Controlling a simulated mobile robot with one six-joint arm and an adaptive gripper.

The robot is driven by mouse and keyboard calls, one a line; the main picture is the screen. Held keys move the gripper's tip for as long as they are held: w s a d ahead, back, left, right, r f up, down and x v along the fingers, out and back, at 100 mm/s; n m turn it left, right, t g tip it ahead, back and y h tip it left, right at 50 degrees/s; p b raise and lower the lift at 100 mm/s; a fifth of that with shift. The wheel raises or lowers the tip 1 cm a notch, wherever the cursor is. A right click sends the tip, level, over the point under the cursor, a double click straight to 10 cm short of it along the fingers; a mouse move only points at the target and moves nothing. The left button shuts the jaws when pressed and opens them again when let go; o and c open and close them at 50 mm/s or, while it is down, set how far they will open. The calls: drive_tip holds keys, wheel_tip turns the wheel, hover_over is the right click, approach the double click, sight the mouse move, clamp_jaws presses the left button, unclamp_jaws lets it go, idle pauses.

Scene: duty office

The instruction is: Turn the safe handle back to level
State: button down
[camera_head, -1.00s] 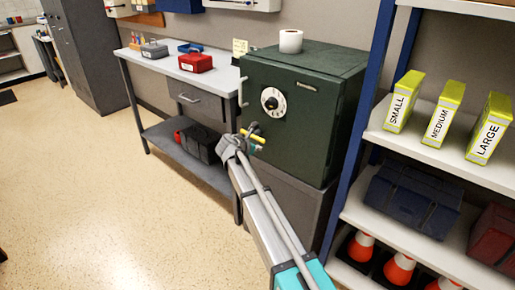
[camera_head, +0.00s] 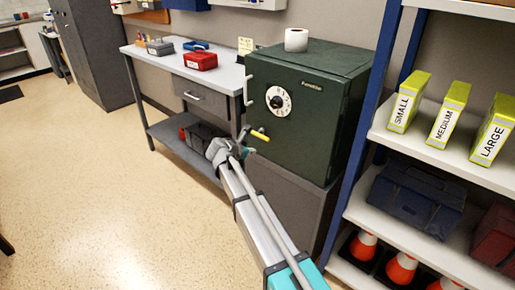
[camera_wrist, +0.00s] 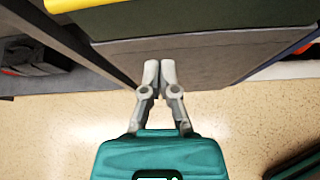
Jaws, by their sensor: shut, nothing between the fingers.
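The dark green safe (camera_head: 318,120) stands on a grey cabinet, its door shut, with a white dial (camera_head: 278,101) on the front. Its yellow handle (camera_head: 260,135) sits below the dial and runs roughly parallel to the door's bottom edge, so it looks about level. In the wrist view a yellow bar (camera_wrist: 88,4), likely the handle, crosses the top left edge. My gripper (camera_wrist: 160,70) is shut and empty, its fingertips together in front of the grey cabinet, apart from the handle. In the head view my wrist is just left of and below the handle; the fingertips are hard to make out there.
A toilet roll (camera_head: 296,40) stands on the safe. A workbench (camera_head: 225,78) with a red box (camera_head: 200,61) is to the left. A shelf rack (camera_head: 455,157) with yellow boxes and traffic cones is close on the right. The floor (camera_head: 90,190) at left is clear.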

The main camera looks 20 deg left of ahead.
drive_tip(key=shift+p+v, duration=0.6)
drive_tip(key=shift+v, duration=1.1)
drive_tip(key=s+d+f+m+g, duration=0.25)
drive_tip(key=d+m, duration=0.55)
drive_tip(key=d, duration=0.7)
drive_tip(key=s+d+f+m+g, duration=0.1)
drive_tip(key=d+f+m+g, duration=0.45)
drive_tip(key=d, duration=0.95)
drive_tip(key=s+d+f+m+g+y, duration=0.1)
drive_tip(key=s+d+m+g+y, duration=0.25)
drive_tip(key=s+d+m, duration=1.45)
wheel_tip(320, 180, up, 25)
drive_tip(key=w+d+p, duration=0.1)
drive_tip(key=p, duration=2.3)
drive_tip(key=shift+w+d+f+y+p, duration=0.15)
drive_tip(key=shift+w+y+p, duration=0.05)
drive_tip(key=shift+y+p, duration=0.2)
drive_tip(key=shift+n, duration=0.25)
